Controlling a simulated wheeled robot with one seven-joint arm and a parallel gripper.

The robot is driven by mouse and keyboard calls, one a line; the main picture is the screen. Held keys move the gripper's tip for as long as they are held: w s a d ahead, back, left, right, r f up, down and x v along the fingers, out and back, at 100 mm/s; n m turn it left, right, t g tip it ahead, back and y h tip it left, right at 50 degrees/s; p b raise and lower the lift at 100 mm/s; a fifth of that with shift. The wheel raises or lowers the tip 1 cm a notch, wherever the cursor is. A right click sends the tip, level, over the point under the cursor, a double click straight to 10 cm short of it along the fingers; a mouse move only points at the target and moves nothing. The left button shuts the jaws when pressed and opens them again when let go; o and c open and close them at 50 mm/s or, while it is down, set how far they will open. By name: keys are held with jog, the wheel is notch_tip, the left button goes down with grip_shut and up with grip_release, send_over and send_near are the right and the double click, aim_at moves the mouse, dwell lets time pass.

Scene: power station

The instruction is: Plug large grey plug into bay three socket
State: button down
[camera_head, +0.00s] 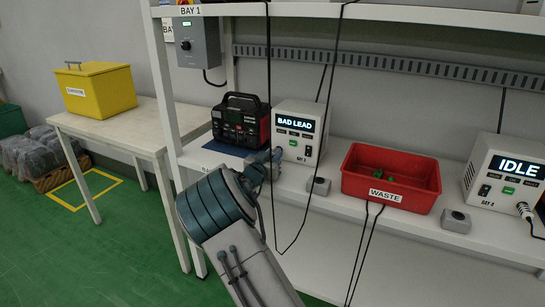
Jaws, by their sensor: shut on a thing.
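A white unit (299,127) on the shelf has a screen reading "BAD LEAD". Its small lower label seems to read bay 3, but is too small to be sure. My gripper (268,163) is at this unit's lower left front, partly hidden by my own wrist. It is shut on a small grey thing, probably the large grey plug (276,154). I cannot tell whether the plug touches the socket, which is hidden here.
A black and red power unit (240,120) stands left of the white unit. A red WASTE bin (391,176) holds green pieces. A second white unit (505,174) reads "IDLE", with a lead plugged in. Black cables (330,85) hang in front of the shelf.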

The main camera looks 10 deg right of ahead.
jog(key=shift+w+d, duration=0.15)
jog(key=shift+w, duration=0.05)
dwell(0.5)
jog(key=c, duration=1.2)
grip_release()
jog(key=shift+o, duration=0.2)
jog(key=shift+s, duration=0.1)
jog(key=p+v, duration=0.2)
jog(key=v, duration=1.1)
jog(key=shift+s+a+p, duration=0.25)
jog(key=shift+a+p, duration=0.05)
jog(key=shift+p, duration=0.1)
